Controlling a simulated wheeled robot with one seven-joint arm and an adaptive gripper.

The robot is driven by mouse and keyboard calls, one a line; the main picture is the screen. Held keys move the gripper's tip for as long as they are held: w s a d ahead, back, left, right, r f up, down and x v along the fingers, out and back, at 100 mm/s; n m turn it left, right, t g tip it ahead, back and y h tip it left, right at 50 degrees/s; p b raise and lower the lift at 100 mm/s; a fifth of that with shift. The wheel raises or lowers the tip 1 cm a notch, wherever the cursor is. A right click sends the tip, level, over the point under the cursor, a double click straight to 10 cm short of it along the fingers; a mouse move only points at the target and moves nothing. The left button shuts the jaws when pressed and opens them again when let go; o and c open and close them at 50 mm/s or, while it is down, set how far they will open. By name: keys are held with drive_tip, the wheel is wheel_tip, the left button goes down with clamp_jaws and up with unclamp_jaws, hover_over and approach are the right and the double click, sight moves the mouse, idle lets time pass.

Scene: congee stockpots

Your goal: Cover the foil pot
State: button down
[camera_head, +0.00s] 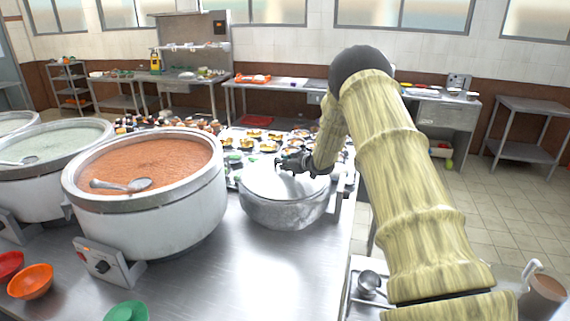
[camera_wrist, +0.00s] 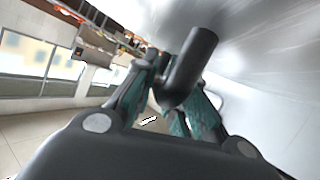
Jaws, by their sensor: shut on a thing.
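The foil pot (camera_head: 284,213), a round silvery pot, stands on the steel counter right of the big orange-filled stockpot. A shiny metal lid (camera_head: 272,182) is over its mouth, covering most or all of the opening. I cannot tell whether the lid rests fully on the rim or is slightly above it. My gripper (camera_head: 297,164) is at the top of the lid, shut on its dark handle. In the wrist view, the teal-padded fingers of my gripper (camera_wrist: 178,98) close around the dark bar handle (camera_wrist: 192,62), with the lid's pale metal surface (camera_wrist: 260,65) alongside.
The stockpot of orange congee (camera_head: 148,165) with a ladle stands close to the left. A pale-green congee pot (camera_head: 50,145) is beyond it. Several small bowls of toppings (camera_head: 265,140) lie behind the foil pot. Orange (camera_head: 30,281) and green (camera_head: 126,311) bowls sit at the front left.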

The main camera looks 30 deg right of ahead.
drive_tip(key=c, duration=1.4)
unclamp_jaws()
drive_tip(key=shift+o, duration=0.2)
drive_tip(key=shift+s, duration=0.15)
drive_tip(key=v, duration=1.1)
drive_tip(key=shift+s+d+r, duration=0.1)
drive_tip(key=shift+s+r, duration=0.1)
drive_tip(key=shift+s, duration=0.1)
